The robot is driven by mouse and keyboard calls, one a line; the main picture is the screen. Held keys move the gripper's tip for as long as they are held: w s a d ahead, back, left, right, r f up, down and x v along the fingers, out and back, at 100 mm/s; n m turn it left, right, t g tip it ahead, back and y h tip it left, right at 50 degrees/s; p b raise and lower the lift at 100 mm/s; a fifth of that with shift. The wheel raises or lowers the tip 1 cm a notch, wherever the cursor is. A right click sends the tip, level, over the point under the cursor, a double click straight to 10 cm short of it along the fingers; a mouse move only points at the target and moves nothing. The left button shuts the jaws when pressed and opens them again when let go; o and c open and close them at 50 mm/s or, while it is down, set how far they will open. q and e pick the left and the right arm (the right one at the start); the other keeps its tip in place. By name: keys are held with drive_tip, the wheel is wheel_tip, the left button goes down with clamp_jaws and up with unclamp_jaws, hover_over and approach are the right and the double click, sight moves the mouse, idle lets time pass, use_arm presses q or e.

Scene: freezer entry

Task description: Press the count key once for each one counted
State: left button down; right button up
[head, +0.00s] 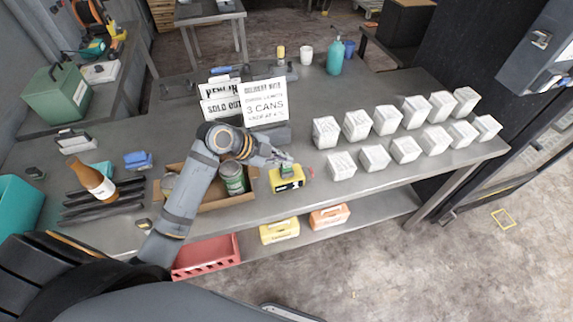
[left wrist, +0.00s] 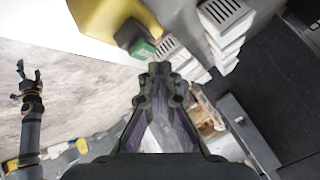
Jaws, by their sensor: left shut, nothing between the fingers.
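A yellow counter box (head: 288,184) with a small green key (head: 287,168) on top stands at the front edge of the bench. Both show in the left wrist view, yellow box (left wrist: 108,18) and green key (left wrist: 142,48). My left gripper (head: 283,160) is shut and empty, its tips close to the key; I cannot tell whether they touch it. A white sign (head: 264,102) reads "3 CANS". My right gripper (left wrist: 30,76) shows in the left wrist view, fingers apart.
Two rows of white cartons (head: 373,158) stand to the right of the counter box. A brown bottle (head: 97,182) lies tilted on a black rack at left. A red crate (head: 207,257) and yellow and orange boxes sit on the lower shelf. The bench's front edge is close.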

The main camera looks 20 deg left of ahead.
sight(284, 168)
use_arm(q)
drive_tip(key=shift+r, duration=0.1)
wheel_tip(284, 168, up, 5)
drive_tip(key=p, duration=0.4)
idle(1.1)
idle(0.8)
